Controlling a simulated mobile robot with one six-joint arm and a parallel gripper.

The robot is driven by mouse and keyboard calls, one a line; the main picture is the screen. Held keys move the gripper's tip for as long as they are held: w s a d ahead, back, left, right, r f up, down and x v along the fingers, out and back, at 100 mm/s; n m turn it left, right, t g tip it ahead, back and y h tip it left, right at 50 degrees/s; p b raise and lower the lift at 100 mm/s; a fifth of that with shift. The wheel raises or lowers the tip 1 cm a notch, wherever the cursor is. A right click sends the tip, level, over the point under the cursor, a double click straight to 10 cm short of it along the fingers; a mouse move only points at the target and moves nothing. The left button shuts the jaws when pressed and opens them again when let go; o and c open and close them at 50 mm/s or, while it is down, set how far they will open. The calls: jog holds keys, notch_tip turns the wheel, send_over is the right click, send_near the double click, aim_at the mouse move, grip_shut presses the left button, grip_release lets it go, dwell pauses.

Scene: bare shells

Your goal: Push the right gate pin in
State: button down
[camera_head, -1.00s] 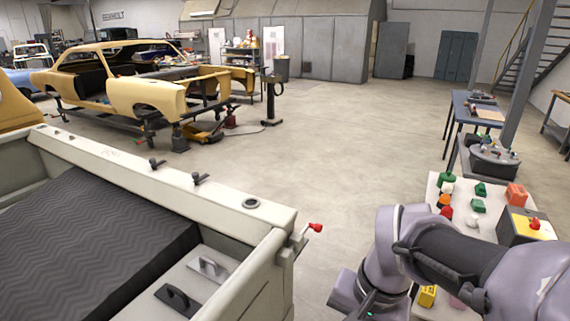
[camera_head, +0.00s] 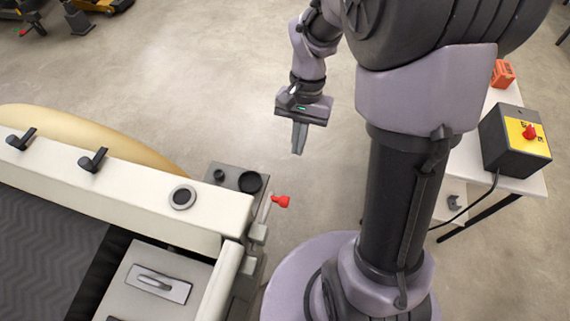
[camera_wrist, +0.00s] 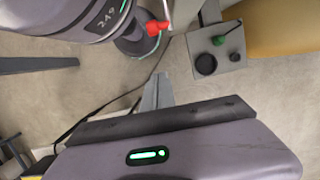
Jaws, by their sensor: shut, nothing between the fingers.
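The right gate pin shows as a red knob (camera_head: 281,201) sticking out to the right of the pale truck bed's rear corner. The pale tailgate (camera_head: 120,185) runs along the bed's end. My gripper (camera_head: 299,152) is shut and empty, pointing down, above and slightly right of the red knob in the picture, apart from it. In the wrist view the red knob (camera_wrist: 155,27) lies beyond the closed fingertips (camera_wrist: 158,78), with a clear gap. The pin's shaft is mostly hidden at the bed corner.
A grey block with round black tops (camera_head: 238,180) stands beside the bed corner. A yellow-topped control box with a red button (camera_head: 528,132) sits on a white table at right. Bare floor (camera_head: 200,80) lies around my gripper.

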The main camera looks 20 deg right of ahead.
jog(key=s+a+f+b, duration=0.3)
jog(key=s+a+f, duration=0.1)
jog(key=f, duration=0.5)
jog(key=shift+s, duration=0.6)
